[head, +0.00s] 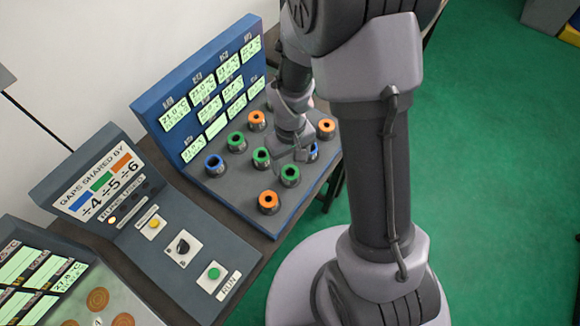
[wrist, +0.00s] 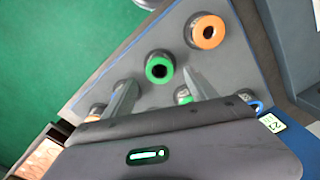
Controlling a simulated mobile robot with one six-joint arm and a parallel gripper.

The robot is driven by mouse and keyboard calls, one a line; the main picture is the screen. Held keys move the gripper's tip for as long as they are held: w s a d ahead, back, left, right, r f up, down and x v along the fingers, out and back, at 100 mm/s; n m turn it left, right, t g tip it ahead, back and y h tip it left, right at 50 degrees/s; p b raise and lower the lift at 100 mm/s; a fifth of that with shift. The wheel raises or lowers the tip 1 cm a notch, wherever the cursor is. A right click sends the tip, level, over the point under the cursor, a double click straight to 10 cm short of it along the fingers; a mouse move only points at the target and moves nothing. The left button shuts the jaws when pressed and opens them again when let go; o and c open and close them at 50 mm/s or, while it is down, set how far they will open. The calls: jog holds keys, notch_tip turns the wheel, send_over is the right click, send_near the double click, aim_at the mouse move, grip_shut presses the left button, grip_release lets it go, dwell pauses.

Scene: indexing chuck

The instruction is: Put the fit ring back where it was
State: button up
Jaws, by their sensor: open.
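Several short dark cylinders with coloured ring tops stand on the grey deck of a blue panel unit. In the head view there are orange rings (head: 268,200), green rings (head: 290,173) and blue rings (head: 214,161). Nothing marks which one is the fit ring. My gripper (head: 301,154) is over the right part of the deck, partly hiding a blue ring (head: 313,151). In the wrist view my gripper (wrist: 160,92) is open, with nothing between its fingers. A green ring (wrist: 159,67) shows just beyond the fingertips, and an orange ring (wrist: 207,32) farther off.
The unit's upright board (head: 210,90) carries several lit displays behind the rings. To its left, a console (head: 185,250) has a yellow button, a dark knob and a green RUN button. Its sign reads "GAPS SHARED BY". Green floor (head: 490,200) is open at right.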

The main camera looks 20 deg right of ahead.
aim_at(289, 177)
notch_tip(289, 177, up, 16)
jog(key=s+m+t+p, duration=0.1)
jog(key=m+t, duration=0.1)
jog(key=s+a+r+m+t+y, duration=0.2)
jog(key=s+a+r+m+t, duration=0.1)
jog(key=s+r, duration=0.8)
jog(key=shift+s+a+r+m+t, duration=0.4)
jog(key=shift+r+m, duration=0.2)
jog(key=shift+r, duration=0.25)
notch_tip(289, 177, down, 16)
jog(key=b, duration=1.5)
jog(key=shift+r, duration=0.2)
